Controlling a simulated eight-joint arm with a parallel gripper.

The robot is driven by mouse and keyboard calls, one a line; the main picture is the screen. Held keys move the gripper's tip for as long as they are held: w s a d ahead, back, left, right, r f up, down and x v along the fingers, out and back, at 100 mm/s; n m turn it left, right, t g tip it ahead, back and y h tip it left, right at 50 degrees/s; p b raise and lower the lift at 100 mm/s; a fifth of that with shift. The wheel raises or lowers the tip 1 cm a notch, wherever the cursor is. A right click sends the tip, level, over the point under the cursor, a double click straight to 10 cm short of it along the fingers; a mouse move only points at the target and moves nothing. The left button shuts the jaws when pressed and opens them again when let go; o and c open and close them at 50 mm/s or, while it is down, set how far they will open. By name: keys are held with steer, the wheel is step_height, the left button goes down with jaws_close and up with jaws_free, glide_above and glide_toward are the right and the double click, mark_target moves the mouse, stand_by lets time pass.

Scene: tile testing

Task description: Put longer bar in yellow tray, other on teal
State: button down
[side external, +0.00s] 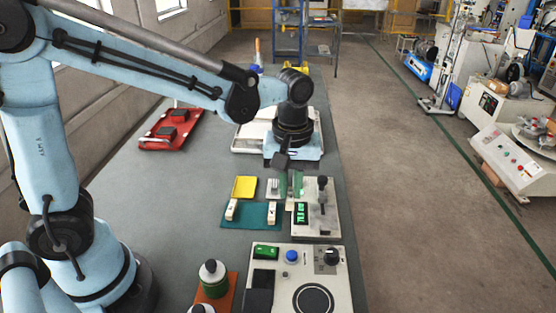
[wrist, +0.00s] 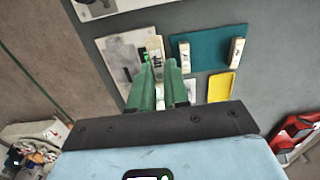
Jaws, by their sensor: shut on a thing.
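The yellow tray (side external: 244,187) lies behind the teal mat (side external: 250,216); in the wrist view the tray (wrist: 221,87) is right of my fingers. Two whitish bars stand apart on the teal mat, one left (side external: 232,210) and one right (side external: 272,212); I cannot tell which is longer. They also show in the wrist view, left (wrist: 184,54) and right (wrist: 236,50). My gripper (side external: 291,184) has green fingers, pointing down beside the tester.
A pale tester (side external: 329,222) with a green display and a dark lever stands right of the mat. A small grey-white block (side external: 272,188) sits between tray and fingers. A control panel (side external: 278,270) is in front. A red tray (side external: 170,130) lies far left; table between is clear.

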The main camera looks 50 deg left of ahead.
glide_toward(253, 211)
steer(key=shift+f, duration=3.1)
steer(key=shift+f, duration=0.25)
steer(key=c, duration=0.6)
jaws_free()
steer(key=shift+r, duration=3)
